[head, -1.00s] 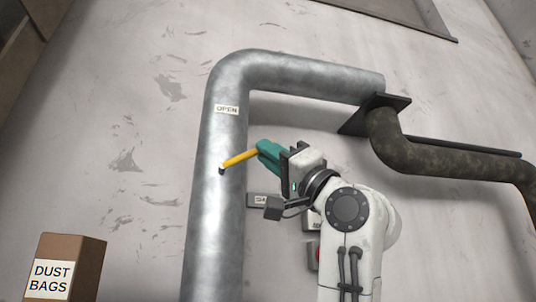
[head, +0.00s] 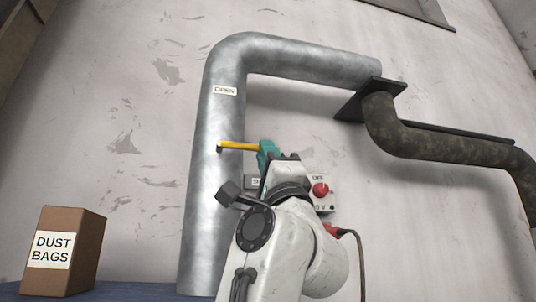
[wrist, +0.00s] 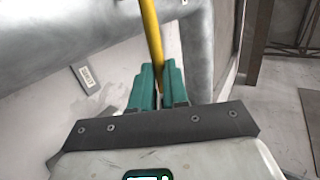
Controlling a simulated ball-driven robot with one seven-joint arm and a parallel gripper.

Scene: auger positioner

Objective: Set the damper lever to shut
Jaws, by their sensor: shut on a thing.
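The yellow damper lever (head: 238,146) sticks out from a dark pivot on the grey metal duct (head: 205,215) and lies nearly level, pointing right. My gripper (head: 267,150) has teal fingers shut on the lever's outer end. In the wrist view the lever (wrist: 151,40) runs up from between the teal fingers (wrist: 157,88). The OPEN label (head: 224,91) is on the duct above the pivot. A small plate (head: 252,182) below the lever is partly hidden by my arm, and its text is not readable there.
A control box with a red button (head: 320,190) is on the wall right of my wrist, with a red plug and cable below. A dark pipe (head: 440,150) runs at the right. A dust bags box (head: 65,250) stands at lower left. The wall left of the duct is clear.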

